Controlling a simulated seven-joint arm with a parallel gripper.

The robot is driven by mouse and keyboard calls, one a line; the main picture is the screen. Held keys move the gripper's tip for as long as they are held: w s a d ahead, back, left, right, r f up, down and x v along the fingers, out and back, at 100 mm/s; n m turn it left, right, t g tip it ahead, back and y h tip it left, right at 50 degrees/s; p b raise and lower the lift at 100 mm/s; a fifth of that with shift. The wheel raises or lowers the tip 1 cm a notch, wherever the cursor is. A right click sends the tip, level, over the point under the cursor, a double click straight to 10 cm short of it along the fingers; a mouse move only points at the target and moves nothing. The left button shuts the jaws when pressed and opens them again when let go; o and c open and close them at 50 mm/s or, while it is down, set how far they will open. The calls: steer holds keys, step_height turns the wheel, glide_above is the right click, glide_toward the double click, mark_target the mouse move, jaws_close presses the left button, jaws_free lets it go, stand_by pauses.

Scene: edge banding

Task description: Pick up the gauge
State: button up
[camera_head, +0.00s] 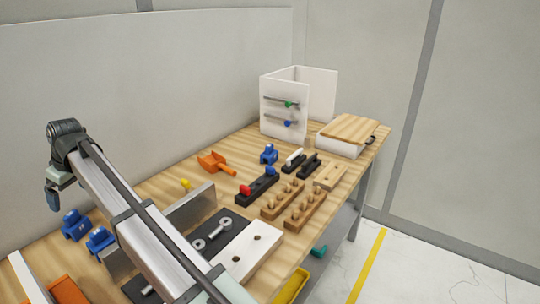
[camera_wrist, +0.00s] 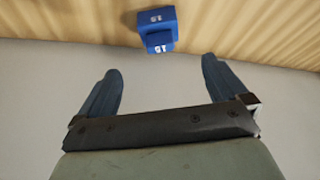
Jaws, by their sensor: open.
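Blue blocks stand on the wooden table; they look like the gauges, though I cannot tell which one is meant. Two are at the left, one blue block (camera_head: 75,226) and another blue block (camera_head: 100,240) just right of it. A third blue block (camera_head: 269,154) stands farther back near the middle. In the wrist view, a blue block (camera_wrist: 158,27) with white "15" marks sits near the table edge, ahead of the fingertips. My gripper (camera_wrist: 163,70) is open and empty, apart from it. In the head view my gripper (camera_head: 53,197) hangs at the left, above those two blocks.
An orange scoop-like tool (camera_head: 217,164), a black holder (camera_head: 257,189) with red and blue pieces, and wooden peg racks (camera_head: 305,210) crowd the table (camera_head: 160,186). A white panel stand (camera_head: 284,107) and a box (camera_head: 340,144) are at the back. My arm hides part of the front.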

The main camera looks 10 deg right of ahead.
steer(key=shift+w+d, duration=0.1)
steer(key=w+d+m+t+h, duration=0.1)
steer(key=w+d+m, duration=0.1)
steer(key=w+d, duration=1.1)
steer(key=w+d+m, duration=0.3)
steer(key=w+d, duration=0.7)
steer(key=d, duration=0.8)
steer(key=g+h, duration=0.2)
steer(key=h, duration=0.1)
glide_above(269, 153)
steer(key=w, duration=0.4)
steer(key=shift+s+d+r, duration=0.25)
steer(key=shift+d, duration=0.05)
steer(key=shift+s+n+g, duration=0.4)
steer(key=shift+s+n, duration=0.15)
steer(key=shift+n, duration=0.35)
step_height(269, 153, down, 14)
steer(key=shift+s+r, duration=0.1)
steer(key=c, duration=1.1)
